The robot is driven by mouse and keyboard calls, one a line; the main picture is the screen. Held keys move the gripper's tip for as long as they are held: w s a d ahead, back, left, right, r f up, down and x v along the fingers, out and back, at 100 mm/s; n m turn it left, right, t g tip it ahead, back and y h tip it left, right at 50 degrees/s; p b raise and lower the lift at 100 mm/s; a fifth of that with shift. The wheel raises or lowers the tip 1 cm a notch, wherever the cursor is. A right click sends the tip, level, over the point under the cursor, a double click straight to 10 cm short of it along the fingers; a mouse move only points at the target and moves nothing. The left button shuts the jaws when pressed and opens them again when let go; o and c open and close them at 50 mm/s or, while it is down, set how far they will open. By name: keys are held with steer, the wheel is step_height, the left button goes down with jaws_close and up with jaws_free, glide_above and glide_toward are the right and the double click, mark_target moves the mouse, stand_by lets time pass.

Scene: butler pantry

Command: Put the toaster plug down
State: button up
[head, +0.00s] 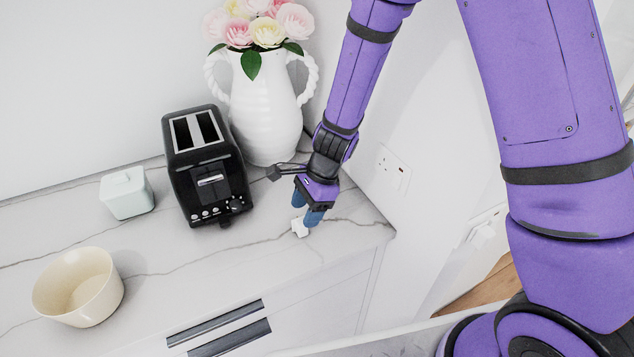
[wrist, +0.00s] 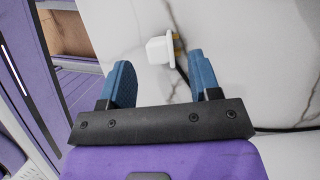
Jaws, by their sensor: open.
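The white toaster plug (head: 300,227) lies on the marble counter near its front right edge. In the wrist view the plug (wrist: 159,50) shows brass-coloured pins and a dark cord, and it sits just beyond the fingertips, between their lines. My gripper (head: 308,212) is over the plug, pointing down, with its blue fingers apart. In the wrist view my gripper (wrist: 160,75) is open with nothing between the fingers. The black toaster (head: 207,167) stands upright on the counter to the left of my gripper.
A white vase (head: 265,110) with flowers stands behind my gripper. A wall socket (head: 392,168) is to the right. A pale canister (head: 127,193) and a cream bowl (head: 80,288) stand at the left. The counter (head: 190,262) in front of the toaster is clear.

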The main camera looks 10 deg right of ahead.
steer(key=v, duration=0.8)
steer(key=shift+r, duration=0.15)
